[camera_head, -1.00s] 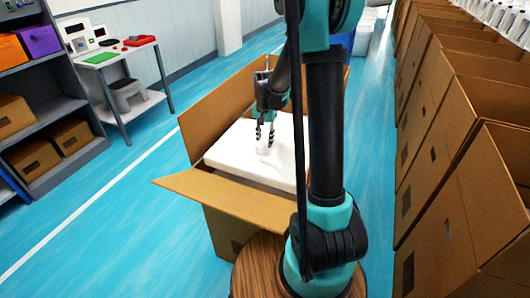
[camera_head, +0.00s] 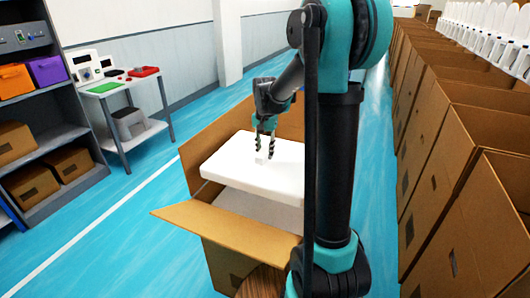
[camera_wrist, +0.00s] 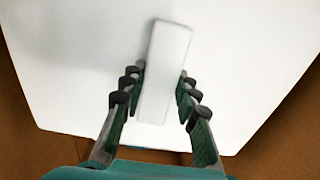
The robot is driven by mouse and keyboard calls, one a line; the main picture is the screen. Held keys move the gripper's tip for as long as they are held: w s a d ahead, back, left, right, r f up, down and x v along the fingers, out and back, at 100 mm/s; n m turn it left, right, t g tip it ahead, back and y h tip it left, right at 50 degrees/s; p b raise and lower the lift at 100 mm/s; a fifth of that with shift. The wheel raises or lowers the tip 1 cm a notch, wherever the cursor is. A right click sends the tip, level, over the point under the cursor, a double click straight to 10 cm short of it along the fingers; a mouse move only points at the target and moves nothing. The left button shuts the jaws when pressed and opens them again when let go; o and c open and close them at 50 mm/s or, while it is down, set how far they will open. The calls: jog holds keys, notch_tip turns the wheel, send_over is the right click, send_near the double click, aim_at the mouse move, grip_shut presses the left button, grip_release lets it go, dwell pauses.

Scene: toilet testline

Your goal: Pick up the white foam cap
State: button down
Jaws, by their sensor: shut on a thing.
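The white foam cap (camera_head: 222,162) is a thick flat slab, lifted clear of the open cardboard box (camera_head: 222,224) and hanging a little above it, slightly tilted. My gripper (camera_head: 265,148) is above the cap, shut on the raised white block at its middle. In the wrist view the cap (camera_wrist: 80,60) fills most of the picture, and my gripper's fingers (camera_wrist: 160,98) stand on both sides of the block. My arm hides the cap's right part in the head view.
A pale grey surface (camera_head: 255,207) shows inside the box under the cap. A row of cardboard boxes (camera_head: 470,190) stands on the right. A shelf (camera_head: 55,125) and a small table (camera_head: 125,88) stand on the left. The blue floor (camera_head: 120,235) left of the box is clear.

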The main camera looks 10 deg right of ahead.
notch_tip(320, 180, up, 18)
dwell(1.1)
